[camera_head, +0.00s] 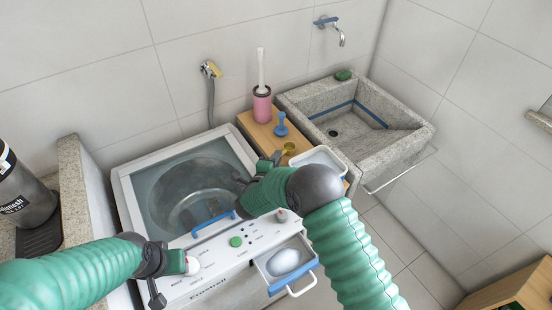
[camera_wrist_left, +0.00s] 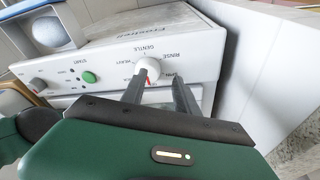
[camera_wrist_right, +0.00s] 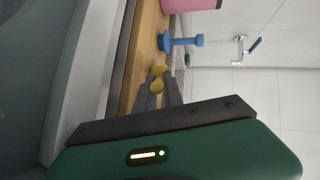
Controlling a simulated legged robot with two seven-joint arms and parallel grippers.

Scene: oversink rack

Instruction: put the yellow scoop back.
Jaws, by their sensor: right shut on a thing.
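The yellow scoop (camera_head: 289,148) is at the wooden shelf (camera_head: 262,137) between the washing machine and the stone sink. In the right wrist view the scoop (camera_wrist_right: 157,80) is between the fingertips of my right gripper (camera_wrist_right: 160,92), which is shut on it. In the head view my right arm partly hides this gripper (camera_head: 274,161). I cannot tell whether the scoop touches the shelf. My left gripper (camera_wrist_left: 160,80) is open, its fingers apart at the white dial (camera_wrist_left: 148,68) on the machine's front panel.
A blue stopper-like object (camera_head: 280,125), a pink brush holder (camera_head: 262,104) and a white tub (camera_head: 318,158) stand near the scoop. The machine's drawer (camera_head: 284,262) is open, with white contents. The machine's tub (camera_head: 195,190) and the stone sink (camera_head: 345,115) look empty.

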